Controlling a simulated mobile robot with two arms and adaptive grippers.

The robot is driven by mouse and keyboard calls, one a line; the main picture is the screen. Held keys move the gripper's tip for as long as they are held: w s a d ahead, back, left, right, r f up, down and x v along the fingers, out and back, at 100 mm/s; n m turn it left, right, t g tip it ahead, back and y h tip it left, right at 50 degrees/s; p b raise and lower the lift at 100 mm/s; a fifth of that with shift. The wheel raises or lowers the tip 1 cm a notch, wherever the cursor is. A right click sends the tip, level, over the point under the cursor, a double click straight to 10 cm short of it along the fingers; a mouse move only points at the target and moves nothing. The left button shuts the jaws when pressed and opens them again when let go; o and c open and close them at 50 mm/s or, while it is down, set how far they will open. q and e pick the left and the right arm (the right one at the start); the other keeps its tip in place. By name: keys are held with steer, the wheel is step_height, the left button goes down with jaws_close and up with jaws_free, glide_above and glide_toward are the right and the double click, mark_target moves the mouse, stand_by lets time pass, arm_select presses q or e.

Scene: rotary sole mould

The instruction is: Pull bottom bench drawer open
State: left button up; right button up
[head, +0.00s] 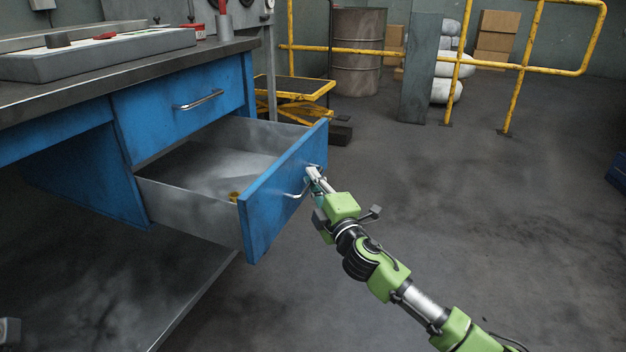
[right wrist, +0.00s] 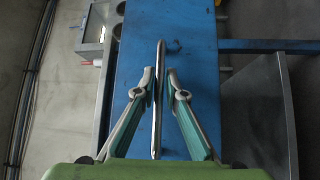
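The bottom bench drawer (head: 262,208) is blue-fronted with grey metal sides and stands pulled well out of the bench in the head view. Its inside is visible, with a small yellowish item (head: 234,196) near the front. My right gripper (head: 312,178) is at the drawer's handle (head: 296,192). In the right wrist view, the two fingers of my right gripper (right wrist: 161,80) close in on both sides of the metal handle bar (right wrist: 159,120), against the blue drawer front (right wrist: 200,60).
The upper drawer (head: 180,98) is shut. A grey panel (head: 100,62) lies on the bench top (head: 60,88). Yellow railing (head: 400,53), a rusty drum (head: 357,50) and a grey post (head: 419,70) stand behind. The floor right of the drawer is clear.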

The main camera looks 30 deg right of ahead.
steer(key=shift+o, duration=0.7)
steer(key=s+a+f, duration=0.1)
steer(key=s, duration=1)
steer(key=shift+s+a+f, duration=0.3)
steer(key=shift+s+f, duration=0.05)
steer(key=shift+s, duration=0.05)
